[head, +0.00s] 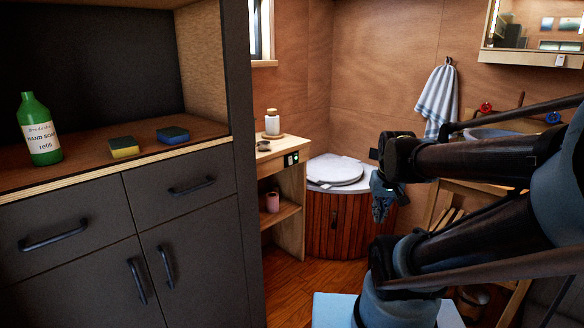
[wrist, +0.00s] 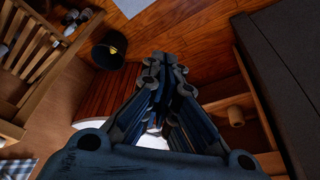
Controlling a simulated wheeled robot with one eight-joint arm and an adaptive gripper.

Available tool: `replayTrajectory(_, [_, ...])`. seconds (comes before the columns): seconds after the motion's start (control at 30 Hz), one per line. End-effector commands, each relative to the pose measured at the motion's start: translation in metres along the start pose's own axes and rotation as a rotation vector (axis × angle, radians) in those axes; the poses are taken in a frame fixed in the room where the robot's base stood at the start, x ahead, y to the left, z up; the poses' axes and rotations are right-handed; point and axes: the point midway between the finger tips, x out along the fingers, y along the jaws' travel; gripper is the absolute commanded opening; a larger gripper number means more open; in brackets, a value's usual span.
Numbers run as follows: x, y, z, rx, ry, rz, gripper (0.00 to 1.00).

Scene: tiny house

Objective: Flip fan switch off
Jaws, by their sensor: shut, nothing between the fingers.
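A small plate with two switches (head: 291,159) sits on the end face of the wooden shelf unit, left of the toilet, in the head view. A dark plate (head: 374,154) is on the wall right of the toilet. I cannot tell from the pictures which one is the fan switch. My gripper (head: 380,215) is shut and empty, hanging in front of the toilet, to the right of the two-switch plate and apart from it. In the wrist view my gripper (wrist: 166,62) points away with its fingers together. No switch can be made out there.
The dark cabinet (head: 189,240) stands at the left, with a green soap bottle (head: 41,130) and sponges on it. The toilet (head: 335,171) has a wooden base. The shelf unit (head: 298,198) holds a pink roll (head: 272,202). A towel (head: 437,100) hangs behind my arm.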

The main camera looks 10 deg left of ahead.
Motion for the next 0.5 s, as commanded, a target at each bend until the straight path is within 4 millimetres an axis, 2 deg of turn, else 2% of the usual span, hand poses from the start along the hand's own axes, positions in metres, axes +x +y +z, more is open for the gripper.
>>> replayTrajectory(0.03, [-0.001, -0.003, -0.016, -0.012, 0.017, -0.002, 0.0])
replayTrajectory(0.27, [0.004, -0.015, -0.085, -0.059, 0.097, -0.01, 0.0])
replayTrajectory(0.5, [0.017, -0.035, -0.157, -0.106, 0.182, -0.021, 0.0])
